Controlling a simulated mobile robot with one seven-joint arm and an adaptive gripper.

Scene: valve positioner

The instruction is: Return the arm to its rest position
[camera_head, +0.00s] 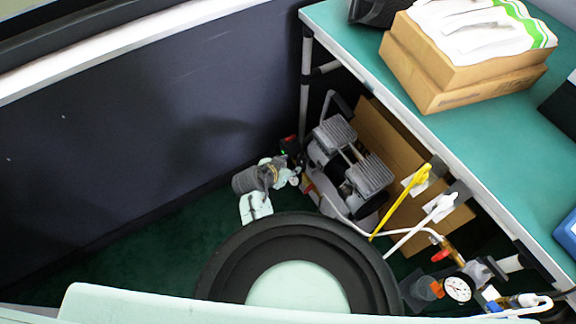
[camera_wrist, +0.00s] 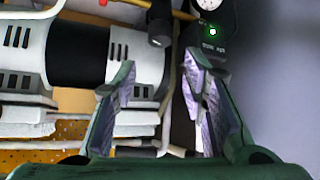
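My gripper (camera_wrist: 160,115) shows in the wrist view with its two fingers spread apart. Nothing is held between them. Past the fingertips are parts of a grey and black compressor (camera_wrist: 80,50), a dark unit with a small green light (camera_wrist: 212,32), and a round gauge. In the head view the compressor (camera_head: 348,165) stands on the floor beneath the teal table. Pale and grey parts that look like my arm (camera_head: 258,190) are low, just left of it. The gripper's fingers cannot be made out there.
The teal table (camera_head: 475,135) carries cardboard boxes (camera_head: 455,65). Yellow-handled (camera_head: 405,195) and white-handled fittings, hoses and a gauge (camera_head: 457,289) are at the lower right. A dark partition (camera_head: 140,125) closes the left side. A strip of dark green floor lies along it.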

